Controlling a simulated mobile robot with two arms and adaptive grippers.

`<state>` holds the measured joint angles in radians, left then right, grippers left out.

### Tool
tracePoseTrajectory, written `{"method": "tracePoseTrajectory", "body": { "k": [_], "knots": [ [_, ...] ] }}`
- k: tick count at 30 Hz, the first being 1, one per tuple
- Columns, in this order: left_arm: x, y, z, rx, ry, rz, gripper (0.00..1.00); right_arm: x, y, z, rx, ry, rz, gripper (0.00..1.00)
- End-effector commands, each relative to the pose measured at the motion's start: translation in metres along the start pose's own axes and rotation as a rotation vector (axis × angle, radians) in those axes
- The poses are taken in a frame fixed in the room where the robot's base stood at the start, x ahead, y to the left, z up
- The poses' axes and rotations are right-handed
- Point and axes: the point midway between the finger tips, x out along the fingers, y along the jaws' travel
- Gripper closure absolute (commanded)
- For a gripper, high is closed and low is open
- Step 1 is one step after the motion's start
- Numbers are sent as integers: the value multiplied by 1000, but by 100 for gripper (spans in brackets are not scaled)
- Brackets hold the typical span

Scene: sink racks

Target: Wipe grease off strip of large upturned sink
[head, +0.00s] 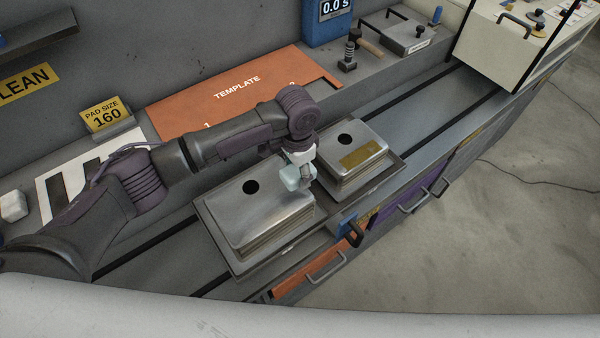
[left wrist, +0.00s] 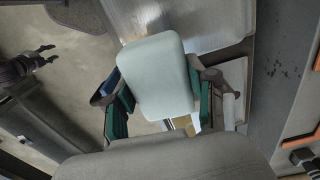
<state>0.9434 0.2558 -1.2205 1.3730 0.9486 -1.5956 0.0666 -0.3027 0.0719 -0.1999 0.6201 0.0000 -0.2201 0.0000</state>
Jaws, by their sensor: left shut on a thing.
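Two upturned steel sinks stand side by side on the bench in the head view. The larger sink (head: 285,205) is on the left, with a dark round hole; I see no grease strip on its visible top. The smaller sink (head: 335,173) is on the right, with a yellow-brown strip (head: 363,154) on top. My left gripper (head: 302,169) is shut on a pale pad (head: 291,178), over the larger sink's right edge near the gap. The pad (left wrist: 157,75) sits between green fingers in the left wrist view; contact with the sink cannot be told. My right gripper (left wrist: 45,56) appears open, away from the bench.
A dark tray rim (head: 222,252) surrounds the sinks. Open floor lies right.

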Motion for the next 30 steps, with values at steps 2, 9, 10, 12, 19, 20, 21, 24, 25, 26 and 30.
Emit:
{"method": "tracePoseTrajectory", "body": {
  "k": [2,9,10,12,19,20,21,24,25,26,30],
  "knots": [
    [-8,-4,-1,-1,1,-1,76,-1,0,0,0,1,0,60],
    [-24,-10,-4,-3,0,0,76,0,5,0,-2,0,6,60],
    [-25,-11,-4,-3,0,0,76,0,5,0,-2,0,6,60],
    [-26,-11,-4,-3,0,0,76,0,6,0,-3,0,7,60],
    [-26,-11,-4,-3,0,0,76,0,6,0,-3,0,7,60],
    [-26,-11,-4,-3,0,0,76,0,6,0,-3,0,8,60],
    [-26,-11,-4,-3,0,0,76,0,7,0,-3,0,8,60],
    [-26,-11,-4,-3,0,0,76,0,7,-1,-3,1,8,60],
    [-25,-11,-4,-3,0,0,76,0,7,-2,-3,2,9,60],
    [-25,-11,-4,-3,0,0,76,0,8,-2,-3,2,9,60],
    [-25,-11,-4,-3,0,0,76,0,8,-2,-4,2,9,60]
  ]
}}
